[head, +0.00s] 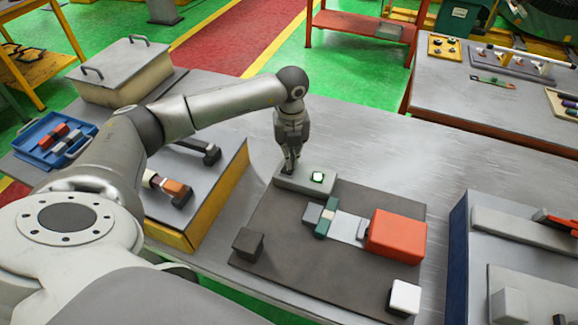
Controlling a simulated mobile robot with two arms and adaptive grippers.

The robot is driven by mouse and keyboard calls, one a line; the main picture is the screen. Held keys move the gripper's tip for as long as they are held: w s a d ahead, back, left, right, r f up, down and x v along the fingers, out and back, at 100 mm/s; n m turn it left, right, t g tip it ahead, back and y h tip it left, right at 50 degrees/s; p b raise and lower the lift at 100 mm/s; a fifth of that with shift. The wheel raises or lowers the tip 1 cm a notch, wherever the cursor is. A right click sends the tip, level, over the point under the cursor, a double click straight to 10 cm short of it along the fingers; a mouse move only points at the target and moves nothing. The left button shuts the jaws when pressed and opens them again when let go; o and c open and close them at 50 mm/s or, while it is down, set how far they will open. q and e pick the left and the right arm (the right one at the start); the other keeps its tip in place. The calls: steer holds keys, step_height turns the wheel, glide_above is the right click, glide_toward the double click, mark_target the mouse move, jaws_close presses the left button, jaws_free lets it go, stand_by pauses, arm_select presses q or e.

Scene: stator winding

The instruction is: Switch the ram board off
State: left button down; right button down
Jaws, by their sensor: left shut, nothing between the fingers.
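The ram board (270,250) is a dark grey plate on the metal table. It carries an orange block (396,234), a green piece (326,218) and a light grey slide between them. At its far edge sits a pale switch box (299,178) with a lit, green-edged white button (317,177). My left gripper (290,168) points down at the left end of the switch box, left of the lit button. Its fingers are shut and empty. The fingertips hide what lies under them, and I cannot tell whether they touch the box. My right gripper is not in view.
A dark cube (248,244) and a white cube (404,297) stand at the board's near corners. A yellow-sided fixture (220,196) is to the left, with a blue tray (52,140) beyond. A blue-sided unit (459,255) stands right. The table behind the board is clear.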

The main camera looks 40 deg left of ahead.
arm_select(q)
steer(key=shift+s+f, duration=0.1)
steer(key=shift+f, duration=0.1)
steer(key=shift+r, duration=0.2)
steer(key=shift+r+p, duration=0.55)
steer(key=shift+r, duration=0.05)
steer(key=shift+r+p, duration=1.8)
steer(key=shift+r, duration=1)
steer(key=shift+f, duration=0.1)
